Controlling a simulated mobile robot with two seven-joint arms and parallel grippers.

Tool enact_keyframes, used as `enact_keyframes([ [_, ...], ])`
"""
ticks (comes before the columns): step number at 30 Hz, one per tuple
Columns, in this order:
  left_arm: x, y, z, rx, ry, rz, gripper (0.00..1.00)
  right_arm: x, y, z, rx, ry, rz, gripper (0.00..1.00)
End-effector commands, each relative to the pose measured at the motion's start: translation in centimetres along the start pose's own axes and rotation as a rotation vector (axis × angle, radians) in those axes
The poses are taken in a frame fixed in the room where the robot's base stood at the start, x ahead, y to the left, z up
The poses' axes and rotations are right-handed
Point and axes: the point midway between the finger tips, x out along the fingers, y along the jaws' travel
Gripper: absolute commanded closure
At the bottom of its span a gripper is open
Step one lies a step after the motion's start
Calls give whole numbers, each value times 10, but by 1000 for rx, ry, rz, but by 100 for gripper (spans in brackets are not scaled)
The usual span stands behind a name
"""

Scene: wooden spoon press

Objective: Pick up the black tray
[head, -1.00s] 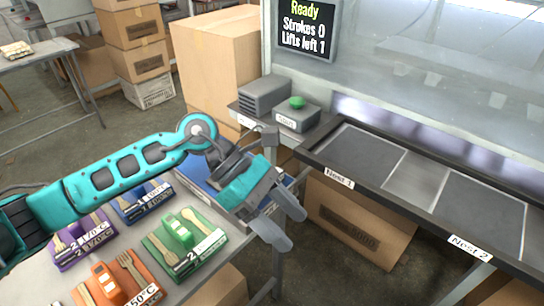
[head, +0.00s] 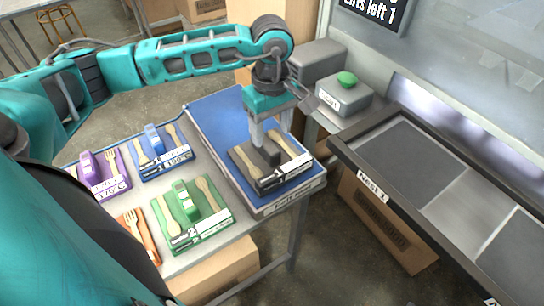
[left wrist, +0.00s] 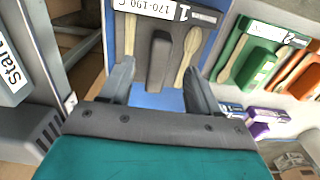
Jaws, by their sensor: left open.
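The black tray (head: 265,168) sits on the blue mat (head: 220,115) at the right end of the table. It carries wooden cutlery and a raised dark handle, with a label on its front. My left gripper (head: 269,140) points down over the tray, its fingers apart near the handle. In the left wrist view the black tray (left wrist: 145,50) lies ahead of my open left gripper (left wrist: 158,85), with the handle between the fingertips in the picture. Whether the fingers touch it cannot be told. My right gripper is not in view.
Green (head: 190,222), blue (head: 162,158), purple (head: 100,180) and orange (head: 140,238) trays stand left of the mat. The press bed with Nest 1 (head: 405,150) is at right. A grey box with a green button (head: 347,79) stands behind.

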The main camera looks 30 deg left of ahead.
Motion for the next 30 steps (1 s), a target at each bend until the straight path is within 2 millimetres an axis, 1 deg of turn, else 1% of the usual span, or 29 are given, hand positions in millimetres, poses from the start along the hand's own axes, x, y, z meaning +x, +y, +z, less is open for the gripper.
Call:
enact_keyframes([
  [1, 6, 0, 0, 0, 0, -2, 38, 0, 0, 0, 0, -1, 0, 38],
  [7, 21, -1, 0, -1, -1, -3, 38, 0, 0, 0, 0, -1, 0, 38],
  [12, 47, -3, 0, -2, -2, -4, 38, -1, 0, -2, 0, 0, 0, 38],
  [15, 59, -2, 0, -1, -2, -2, 38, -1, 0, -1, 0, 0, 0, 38],
  [18, 64, -2, 0, 0, -1, 0, 38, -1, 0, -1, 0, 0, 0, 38],
  [24, 65, -2, 0, 0, -1, 1, 38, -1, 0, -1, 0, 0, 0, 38],
  [26, 65, -2, 0, 0, -1, 1, 43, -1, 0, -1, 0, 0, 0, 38],
  [30, 65, -2, 0, -1, -1, 1, 56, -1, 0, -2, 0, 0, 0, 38],
])
